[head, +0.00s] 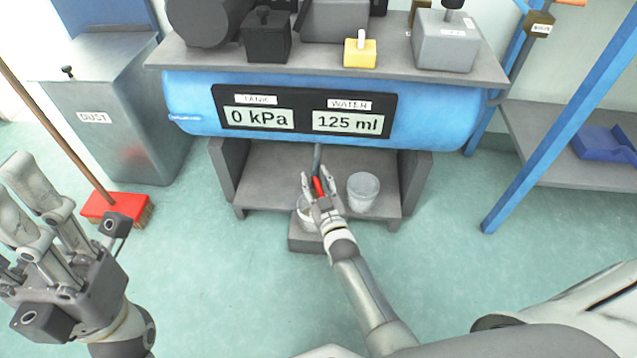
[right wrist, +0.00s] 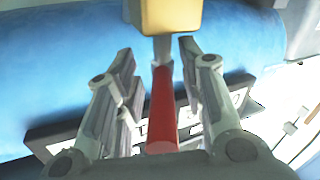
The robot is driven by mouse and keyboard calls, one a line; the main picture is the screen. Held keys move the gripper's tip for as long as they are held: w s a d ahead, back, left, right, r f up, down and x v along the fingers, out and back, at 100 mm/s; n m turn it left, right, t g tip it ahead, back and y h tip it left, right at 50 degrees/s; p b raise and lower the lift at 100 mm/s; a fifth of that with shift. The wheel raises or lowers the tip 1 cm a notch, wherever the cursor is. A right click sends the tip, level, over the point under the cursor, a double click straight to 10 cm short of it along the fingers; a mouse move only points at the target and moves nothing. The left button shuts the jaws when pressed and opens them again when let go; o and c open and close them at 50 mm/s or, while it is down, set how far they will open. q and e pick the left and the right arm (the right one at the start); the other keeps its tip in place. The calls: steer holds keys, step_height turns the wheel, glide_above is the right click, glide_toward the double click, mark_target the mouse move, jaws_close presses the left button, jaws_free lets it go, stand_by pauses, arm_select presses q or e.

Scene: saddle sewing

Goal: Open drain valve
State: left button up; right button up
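The drain valve's red handle (head: 318,187) hangs below the blue tank (head: 190,110), on a grey pipe (head: 317,157). In the right wrist view the red handle (right wrist: 162,110) lies between my right gripper's fingers (right wrist: 160,95), with gaps on both sides. A yellow body (right wrist: 165,15) shows at the handle's end. In the head view my right gripper (head: 319,192) is around the handle, partly hiding it. The tank's display (head: 305,110) reads 0 kPa and 125 ml. My left gripper (head: 15,190) is empty at the far left, fingers apart.
A grey dust bin (head: 110,120) and a red broom (head: 115,207) stand at left. A blue-framed bench with a blue tray (head: 605,143) is at right.

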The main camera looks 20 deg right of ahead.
steer(key=s, duration=1.2)
steer(key=shift+a, duration=0.4)
